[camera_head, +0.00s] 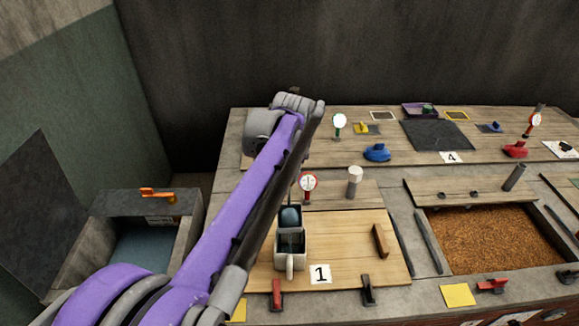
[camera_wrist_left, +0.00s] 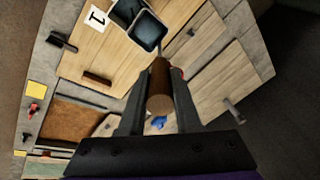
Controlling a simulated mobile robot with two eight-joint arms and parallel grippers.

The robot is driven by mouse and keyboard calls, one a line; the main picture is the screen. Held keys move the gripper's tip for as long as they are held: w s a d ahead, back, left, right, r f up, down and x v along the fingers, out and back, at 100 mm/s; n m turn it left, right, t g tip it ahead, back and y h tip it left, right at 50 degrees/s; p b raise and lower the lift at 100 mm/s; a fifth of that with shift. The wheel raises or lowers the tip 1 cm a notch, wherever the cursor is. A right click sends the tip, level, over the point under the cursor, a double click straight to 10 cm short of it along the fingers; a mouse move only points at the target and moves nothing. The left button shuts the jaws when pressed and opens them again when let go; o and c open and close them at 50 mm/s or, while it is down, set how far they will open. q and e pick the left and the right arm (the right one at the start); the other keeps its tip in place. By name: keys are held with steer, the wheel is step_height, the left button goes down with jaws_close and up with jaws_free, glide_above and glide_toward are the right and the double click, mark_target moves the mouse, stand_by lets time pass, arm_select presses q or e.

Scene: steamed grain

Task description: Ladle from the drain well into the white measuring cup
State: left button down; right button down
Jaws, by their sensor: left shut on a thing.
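My left gripper (camera_wrist_left: 160,78) is shut on the wooden handle (camera_wrist_left: 161,85) of the ladle in the left wrist view. The ladle's squarish bowl (camera_wrist_left: 147,33) holds something dark bluish; it also shows in the head view (camera_head: 290,217). The bowl appears over or at the edge of the white measuring cup (camera_head: 290,262); I cannot tell whether they touch. The cup stands on the wooden board by the card marked 1, and its inside looks dark. The drain well (camera_head: 188,235), with blue-grey liquid, is at left. My left arm hides the gripper in the head view. My right gripper is not in view.
A round red gauge (camera_head: 308,183) and a pale post (camera_head: 354,180) stand behind the cup. A wooden block (camera_head: 381,241) lies right of it. A grain-filled bin (camera_head: 495,240) is farther right. An orange tap (camera_head: 157,194) sits at the well's back.

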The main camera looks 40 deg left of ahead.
arm_select(q)
steer(key=s+d+f+t+y, duration=0.2)
steer(key=s+d+t+y, duration=0.1)
steer(key=s+d, duration=0.3)
steer(key=shift+s+d+f+t+b, duration=0.4)
steer(key=shift+s+b, duration=0.05)
steer(key=shift+s, duration=0.45)
stand_by(0.4)
stand_by(1.4)
